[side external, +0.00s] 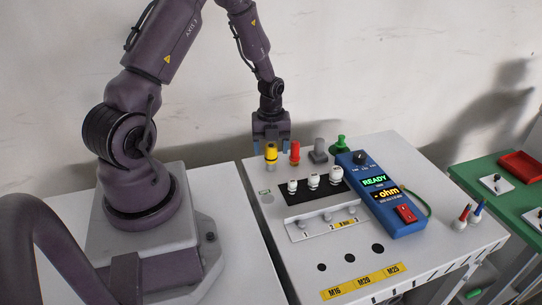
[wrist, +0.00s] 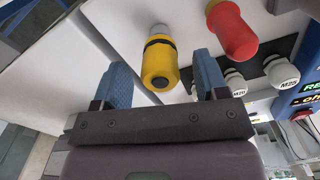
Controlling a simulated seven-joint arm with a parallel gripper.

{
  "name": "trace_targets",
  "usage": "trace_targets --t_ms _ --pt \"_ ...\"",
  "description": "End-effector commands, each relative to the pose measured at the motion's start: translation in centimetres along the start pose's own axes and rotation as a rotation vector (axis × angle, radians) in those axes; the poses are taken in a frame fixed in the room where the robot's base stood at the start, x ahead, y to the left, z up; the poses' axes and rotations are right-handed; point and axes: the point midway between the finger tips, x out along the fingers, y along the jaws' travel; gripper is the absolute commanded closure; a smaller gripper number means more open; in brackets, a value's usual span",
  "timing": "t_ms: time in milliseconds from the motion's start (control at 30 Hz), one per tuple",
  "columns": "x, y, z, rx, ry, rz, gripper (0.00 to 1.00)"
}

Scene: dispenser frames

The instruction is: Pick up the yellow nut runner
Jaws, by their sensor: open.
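The yellow nut runner (side external: 271,153) stands upright at the back left of the white work table, with a dark band around it. In the wrist view the yellow nut runner (wrist: 159,62) lies ahead of and between the two blue fingers. My gripper (side external: 271,146) is open, its blue fingertips near the top of the nut runner in the side view. In the wrist view my gripper (wrist: 164,80) has a gap on both sides of the yellow body, and I see no clear contact.
A red runner (side external: 294,153) stands close to the right of the yellow one. A grey piece (side external: 318,152) and a green piece (side external: 339,144) stand further right. White-capped parts (side external: 313,180) sit on a black strip in front. A blue meter (side external: 384,195) lies to the right.

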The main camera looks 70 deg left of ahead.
Motion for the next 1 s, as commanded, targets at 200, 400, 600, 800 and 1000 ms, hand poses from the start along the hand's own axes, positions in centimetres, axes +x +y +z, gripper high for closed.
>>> trace_targets --t_ms 200,400,600,800,1000 --pt "2.2 0.0 0.1 0.001 -0.002 -0.001 0.33" --pt "2.3 0.0 0.1 0.000 -0.003 -0.002 0.33" --pt "2.3 0.0 0.1 0.000 -0.002 -0.002 0.75" --pt "2.2 -0.1 0.1 0.000 -0.003 -0.002 0.87" --pt "2.0 -0.1 0.1 -0.001 -0.004 -0.003 0.87"
